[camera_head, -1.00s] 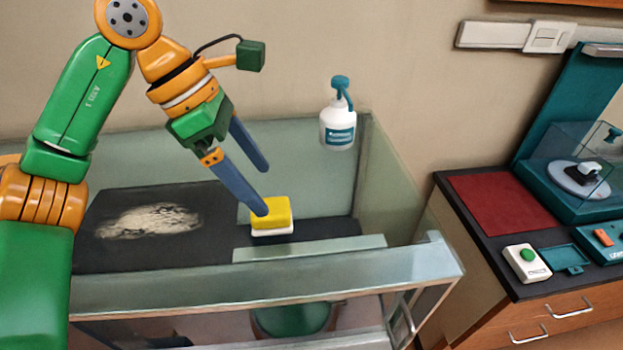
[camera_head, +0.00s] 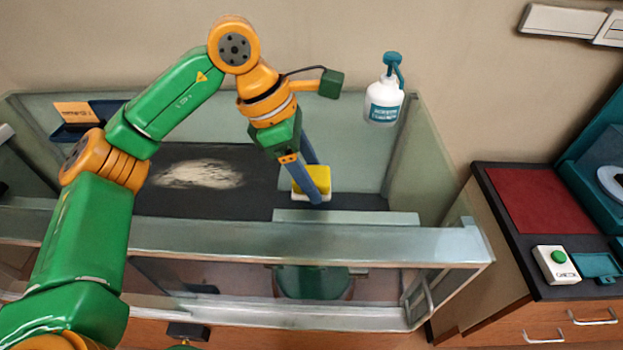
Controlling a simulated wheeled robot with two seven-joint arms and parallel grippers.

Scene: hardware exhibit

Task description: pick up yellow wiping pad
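The yellow wiping pad (camera_head: 323,174), with a white underside, lies on the dark floor of a glass-walled case, near its right part. My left gripper (camera_head: 317,182) reaches down over it from above, its blue fingers apart. The near finger passes across the front of the pad, with its tip low near the white base. The far finger goes down behind the pad and its tip is hidden. I cannot tell whether either finger touches the pad. My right gripper is not in view.
A pale powdery patch (camera_head: 200,174) lies on the dark floor left of the pad. A white spray bottle (camera_head: 384,103) is at the case's back right. The glass front wall (camera_head: 400,242) runs close before the pad. A counter with a red mat (camera_head: 540,200) stands right.

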